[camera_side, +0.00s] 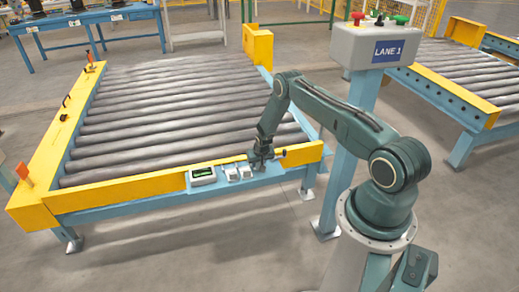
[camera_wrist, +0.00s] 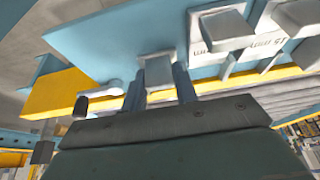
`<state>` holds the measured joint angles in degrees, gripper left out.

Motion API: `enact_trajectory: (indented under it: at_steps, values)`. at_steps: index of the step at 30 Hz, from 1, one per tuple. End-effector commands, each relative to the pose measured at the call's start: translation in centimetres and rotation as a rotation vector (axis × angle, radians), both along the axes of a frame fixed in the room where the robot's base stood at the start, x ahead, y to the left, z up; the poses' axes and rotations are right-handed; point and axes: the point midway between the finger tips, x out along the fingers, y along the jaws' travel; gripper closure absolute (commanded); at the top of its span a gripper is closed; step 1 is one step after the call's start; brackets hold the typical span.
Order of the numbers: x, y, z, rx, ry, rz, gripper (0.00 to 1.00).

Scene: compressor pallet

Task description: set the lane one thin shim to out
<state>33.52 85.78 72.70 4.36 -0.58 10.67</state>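The lane 1 sign (camera_side: 389,51) is on a grey box on a blue post. By it, small controls sit on the blue front rail of the roller bed. My gripper (camera_side: 262,163) is down at the rail, right of two pale blocks (camera_side: 238,173). In the wrist view, my gripper's two fingers (camera_wrist: 160,88) stand on either side of a grey block (camera_wrist: 158,70). The fingers look close to its sides, but I cannot tell whether they press on it. The thin shim cannot be told apart by name; the block's lettering is not readable.
A small display (camera_side: 202,174) is left of the blocks. Two more grey blocks (camera_wrist: 228,25) lie to the right in the wrist view. A dark-tipped lever (camera_wrist: 82,105) stands close left of my fingers. The rollers (camera_side: 180,100) are bare.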

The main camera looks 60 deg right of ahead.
Motion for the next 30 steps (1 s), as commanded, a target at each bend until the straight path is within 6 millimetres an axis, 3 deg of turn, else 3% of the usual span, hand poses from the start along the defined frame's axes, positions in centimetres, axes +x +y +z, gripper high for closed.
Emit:
enact_trajectory:
  at_steps: [8, 21, 30]
  values:
    - [-0.2, 0.2, 0.0, 0.001, 0.001, 0.0, 1.0]
    - [-2.9, 2.9, -0.1, 0.002, 0.002, 0.001, 1.0]
    - [-3.3, 3.3, -0.1, 0.006, 0.006, 0.0, 1.0]
